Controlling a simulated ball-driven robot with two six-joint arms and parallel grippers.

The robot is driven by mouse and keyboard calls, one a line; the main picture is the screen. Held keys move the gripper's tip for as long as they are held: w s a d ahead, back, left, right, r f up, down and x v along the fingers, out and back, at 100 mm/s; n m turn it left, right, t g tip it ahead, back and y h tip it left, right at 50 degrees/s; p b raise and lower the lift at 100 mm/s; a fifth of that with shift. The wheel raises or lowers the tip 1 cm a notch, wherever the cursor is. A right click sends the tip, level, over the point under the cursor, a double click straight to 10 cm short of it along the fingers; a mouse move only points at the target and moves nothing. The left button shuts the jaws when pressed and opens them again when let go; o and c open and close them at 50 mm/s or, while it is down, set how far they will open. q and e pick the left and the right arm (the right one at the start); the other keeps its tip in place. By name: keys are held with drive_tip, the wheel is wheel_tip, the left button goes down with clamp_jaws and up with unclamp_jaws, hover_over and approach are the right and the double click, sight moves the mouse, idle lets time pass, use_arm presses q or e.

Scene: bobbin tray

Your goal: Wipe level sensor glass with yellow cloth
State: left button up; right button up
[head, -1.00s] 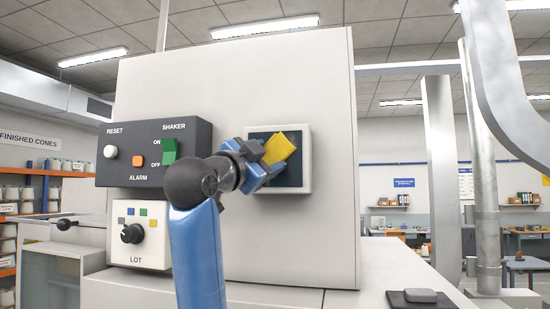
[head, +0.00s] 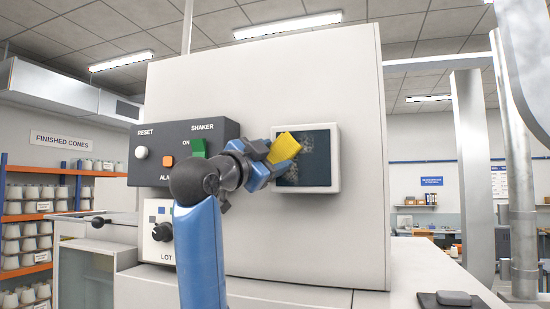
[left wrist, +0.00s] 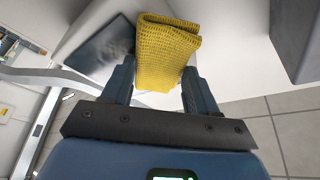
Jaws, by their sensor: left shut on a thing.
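The level sensor glass (head: 318,165) is a dark pane in a white square frame on the machine's pale front. Greyish dusty patches show on it. My left gripper (head: 268,163) is shut on the folded yellow cloth (head: 284,148), at the left edge of the sensor frame. The cloth overlaps the upper left of the glass in the head view; I cannot tell if it touches. In the left wrist view the cloth (left wrist: 167,52) sits between the two fingers (left wrist: 158,82), with the smudged dark glass (left wrist: 105,50) to its left. My right gripper is not in view.
A dark control box (head: 180,155) with reset, alarm and shaker controls is left of the sensor, partly behind my left arm. A white lot dial box (head: 158,233) is below it. A dark pad with a grey block (head: 455,298) lies at lower right.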

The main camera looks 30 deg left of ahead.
sight(295, 148)
use_arm(q)
drive_tip(key=shift+d+r, duration=0.15)
drive_tip(key=shift+r, duration=0.6)
drive_tip(key=shift+w+d, duration=0.2)
drive_tip(key=shift+d, duration=0.45)
drive_tip(key=shift+w+d, duration=0.15)
drive_tip(key=shift+d, duration=0.45)
drive_tip(key=shift+w+d, duration=0.15)
drive_tip(key=shift+d, duration=0.45)
drive_tip(key=shift+w+d, duration=0.2)
drive_tip(key=shift+d, duration=0.65)
drive_tip(key=shift+w+d, duration=0.25)
drive_tip(key=shift+d, duration=0.7)
drive_tip(key=shift+w+d, duration=0.2)
drive_tip(key=shift+d, duration=0.6)
drive_tip(key=shift+w+d, duration=0.2)
drive_tip(key=shift+d, duration=0.75)
drive_tip(key=shift+a, duration=0.1)
